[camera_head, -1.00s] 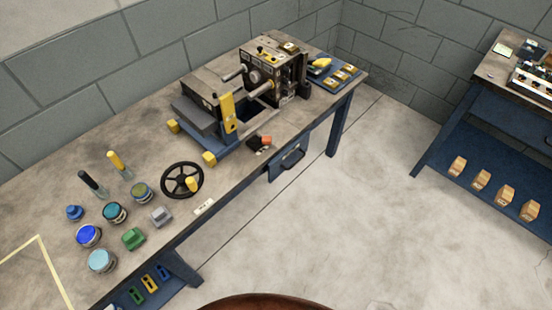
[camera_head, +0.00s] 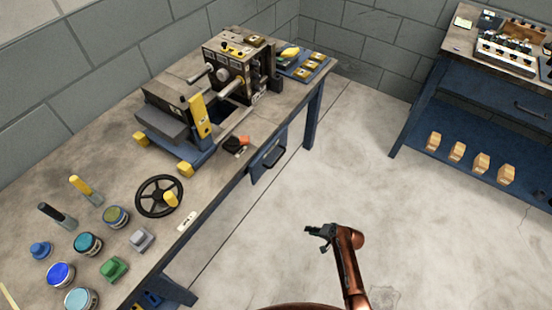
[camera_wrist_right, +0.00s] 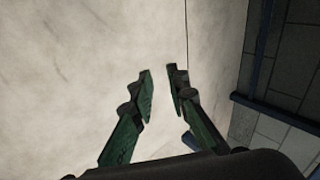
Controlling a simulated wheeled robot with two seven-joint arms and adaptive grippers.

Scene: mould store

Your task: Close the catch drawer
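The catch drawer (camera_head: 268,160) is a blue front with a dark handle (camera_head: 273,157) under the bench's front edge, below the press. I cannot tell clearly how far it stands out, as its inside does not show. My right gripper (camera_head: 319,236) hangs over bare floor, in front of and to the right of the drawer, well apart from it. In the right wrist view its two green fingers (camera_wrist_right: 160,82) stand apart with nothing between them. My left gripper is not in view.
The bench (camera_head: 215,205) carries a press (camera_head: 236,68), a black handwheel (camera_head: 158,196) and several jars. A blue bench leg (camera_head: 313,118) stands to the right of the drawer. A second bench (camera_head: 470,92) stands at the right. The floor between is clear.

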